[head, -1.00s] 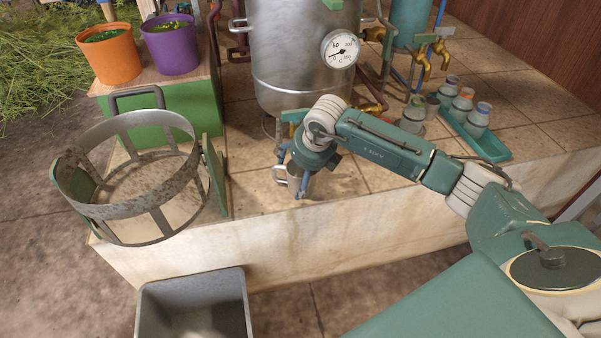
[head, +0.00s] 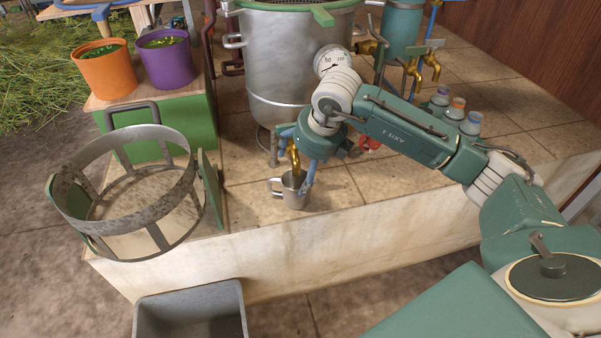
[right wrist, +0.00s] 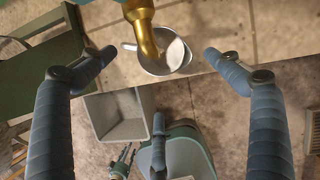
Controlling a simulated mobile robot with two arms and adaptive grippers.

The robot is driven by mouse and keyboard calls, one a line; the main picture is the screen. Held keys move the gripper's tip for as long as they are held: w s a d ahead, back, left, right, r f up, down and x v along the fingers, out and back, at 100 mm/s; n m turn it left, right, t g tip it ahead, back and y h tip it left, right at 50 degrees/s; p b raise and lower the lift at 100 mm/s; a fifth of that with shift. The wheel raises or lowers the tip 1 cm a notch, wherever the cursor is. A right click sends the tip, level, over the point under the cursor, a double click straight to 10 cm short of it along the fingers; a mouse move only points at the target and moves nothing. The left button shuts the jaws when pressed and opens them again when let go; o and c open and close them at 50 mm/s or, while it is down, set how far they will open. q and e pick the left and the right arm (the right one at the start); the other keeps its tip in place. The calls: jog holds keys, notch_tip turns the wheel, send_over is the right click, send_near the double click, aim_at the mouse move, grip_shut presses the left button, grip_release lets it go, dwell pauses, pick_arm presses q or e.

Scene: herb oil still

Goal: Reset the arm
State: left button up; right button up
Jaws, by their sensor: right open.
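My right gripper (head: 292,172) is at the end of the green arm, in front of the steel pot. It is open, its blue fingers wide apart in the right wrist view (right wrist: 158,56), with nothing between them. A small metal mug (head: 292,194) stands upright on the tiled ledge under a brass spout (head: 295,160), just beyond the fingertips. The right wrist view shows the mug (right wrist: 174,62) partly hidden by the spout (right wrist: 146,35). Small dark fingers, apparently my left gripper (right wrist: 122,156), show low in that view, too small to judge.
The steel pot (head: 285,70) with its gauge stands behind my arm. A metal basket frame (head: 130,185) is on the left, with orange (head: 105,72) and purple (head: 167,65) buckets behind. A grey bin (head: 190,305) is below the ledge. Capped jars (head: 455,108) stand right.

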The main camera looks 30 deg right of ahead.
jog(key=shift+s+r, duration=0.15)
jog(key=shift+r, duration=0.15)
